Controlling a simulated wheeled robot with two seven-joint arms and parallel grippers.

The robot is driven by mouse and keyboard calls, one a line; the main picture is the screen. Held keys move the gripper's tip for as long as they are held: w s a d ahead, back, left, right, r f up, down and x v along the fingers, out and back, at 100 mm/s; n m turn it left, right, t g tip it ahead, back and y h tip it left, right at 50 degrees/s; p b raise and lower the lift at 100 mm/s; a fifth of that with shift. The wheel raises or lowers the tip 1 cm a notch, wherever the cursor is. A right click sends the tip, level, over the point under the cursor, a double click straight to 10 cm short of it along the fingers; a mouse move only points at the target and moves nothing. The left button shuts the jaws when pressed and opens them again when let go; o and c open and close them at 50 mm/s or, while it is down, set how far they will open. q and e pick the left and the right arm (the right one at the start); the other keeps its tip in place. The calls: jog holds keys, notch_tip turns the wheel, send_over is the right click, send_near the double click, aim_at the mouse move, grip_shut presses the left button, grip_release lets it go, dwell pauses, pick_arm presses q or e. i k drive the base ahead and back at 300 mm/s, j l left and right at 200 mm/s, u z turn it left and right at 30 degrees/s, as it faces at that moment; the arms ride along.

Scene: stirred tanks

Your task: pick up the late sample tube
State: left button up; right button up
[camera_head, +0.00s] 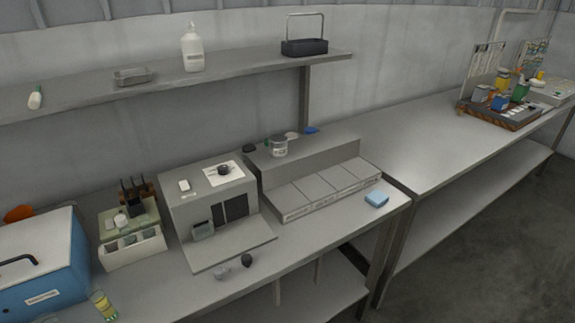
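A small white tube-like item with a green end (35,98) lies tilted at the left end of the wall shelf (240,70). It is the most tube-like thing in view, but I cannot read a label or tell whether it is the late sample tube. A small container with a yellow band (103,305) stands at the front left bench edge. A white rack (133,248) holds several dark-topped items too small to make out. Neither of my grippers is in view.
A blue box (40,265) stands at the left. A grey station with dark panels (215,210) and a stepped grey unit (315,180) fill the middle. A far bench (430,140) is mostly clear, with a crowded tray (520,121).

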aim_at(95, 293)
jog(key=u, duration=1.5)
